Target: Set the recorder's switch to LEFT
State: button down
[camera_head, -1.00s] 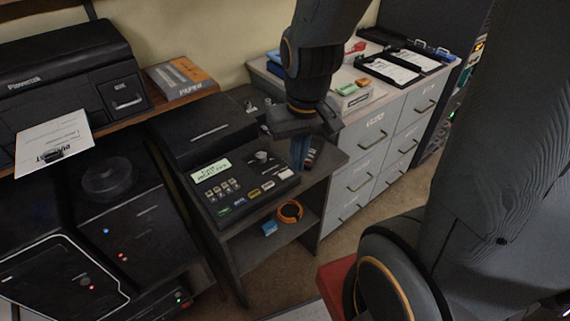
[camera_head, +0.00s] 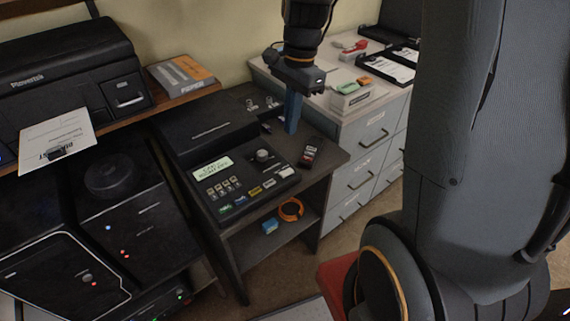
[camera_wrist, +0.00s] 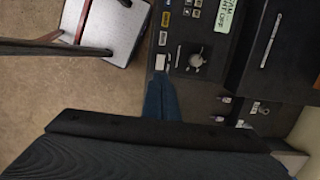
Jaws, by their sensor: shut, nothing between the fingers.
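The recorder (camera_head: 225,190) is a dark console on the stand, with a lit display (camera_head: 211,168), several small keys and a round knob (camera_head: 264,156) at its upper right. The knob also shows in the wrist view (camera_wrist: 197,62), with a light pointer mark; I cannot read its setting. My gripper (camera_head: 292,128) is shut and empty, its blue fingers pointing down behind and to the right of the knob, apart from it. In the wrist view my gripper (camera_wrist: 158,82) appears beside the panel's edge, near a white key (camera_wrist: 160,62).
A small dark object (camera_head: 309,156) lies on the stand right of the recorder. An orange ring (camera_head: 290,209) and a blue box (camera_head: 270,227) are on the lower shelf. Grey drawers (camera_head: 365,160) with a white box (camera_head: 352,97) on top stand at the right.

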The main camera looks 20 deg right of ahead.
aim_at(284, 174)
jog(key=f+p, duration=0.1)
jog(key=f, duration=0.3)
jog(key=a+f+p, duration=0.1)
jog(key=f, duration=0.4)
jog(key=f+p, duration=0.1)
jog(key=f, duration=0.4)
jog(key=shift+s+a, duration=0.3)
